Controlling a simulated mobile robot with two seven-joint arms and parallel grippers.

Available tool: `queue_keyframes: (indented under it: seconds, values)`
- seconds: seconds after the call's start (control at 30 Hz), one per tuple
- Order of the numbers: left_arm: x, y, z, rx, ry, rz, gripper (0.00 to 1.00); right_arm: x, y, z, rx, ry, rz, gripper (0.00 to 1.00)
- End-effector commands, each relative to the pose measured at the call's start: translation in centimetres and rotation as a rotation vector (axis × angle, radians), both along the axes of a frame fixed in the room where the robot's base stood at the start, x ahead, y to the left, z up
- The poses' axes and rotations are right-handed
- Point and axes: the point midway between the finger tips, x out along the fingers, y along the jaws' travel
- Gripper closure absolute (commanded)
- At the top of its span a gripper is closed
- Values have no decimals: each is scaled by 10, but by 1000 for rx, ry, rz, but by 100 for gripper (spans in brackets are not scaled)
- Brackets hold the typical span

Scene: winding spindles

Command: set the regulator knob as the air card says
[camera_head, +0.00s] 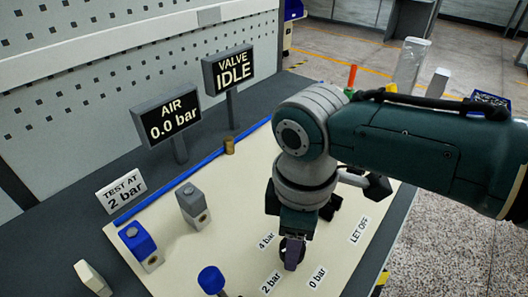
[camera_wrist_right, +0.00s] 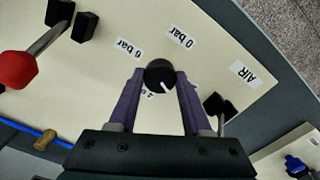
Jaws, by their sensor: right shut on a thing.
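The air card (camera_head: 121,189) reads "TEST AT 2 bar" and stands at the left in the head view. The black regulator knob (camera_wrist_right: 160,75) has a white pointer line that slants toward the lower right in the wrist view. My right gripper (camera_head: 292,254) points down at the knob; in the wrist view its two purple fingers (camera_wrist_right: 160,82) are shut on the knob's sides. The air display (camera_head: 171,120) reads 0.0 bar. My left gripper is out of view.
The valve display (camera_head: 231,70) reads IDLE. A blue-topped block (camera_head: 141,245), a grey block (camera_head: 193,204) and a blue knob (camera_head: 211,279) stand left of my arm. A red ball lever (camera_wrist_right: 18,70) shows in the wrist view. A "LET OFF" label (camera_head: 359,230) lies right of my gripper.

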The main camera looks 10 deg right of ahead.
Motion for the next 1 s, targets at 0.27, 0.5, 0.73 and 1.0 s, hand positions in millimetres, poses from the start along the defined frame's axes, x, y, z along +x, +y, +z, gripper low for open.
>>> queue_keyframes:
  seconds: [0.27, 0.5, 0.73, 1.0]
  values:
    - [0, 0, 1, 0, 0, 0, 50, 0, 1, 1, 2, -1, 222, 100]
    - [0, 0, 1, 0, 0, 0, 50, 0, 1, 1, 2, -1, 346, 100]
    - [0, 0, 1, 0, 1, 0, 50, 0, 1, 1, 3, -1, 400, 100]
    - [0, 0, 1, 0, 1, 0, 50, 0, 1, 1, 3, -1, 411, 100]
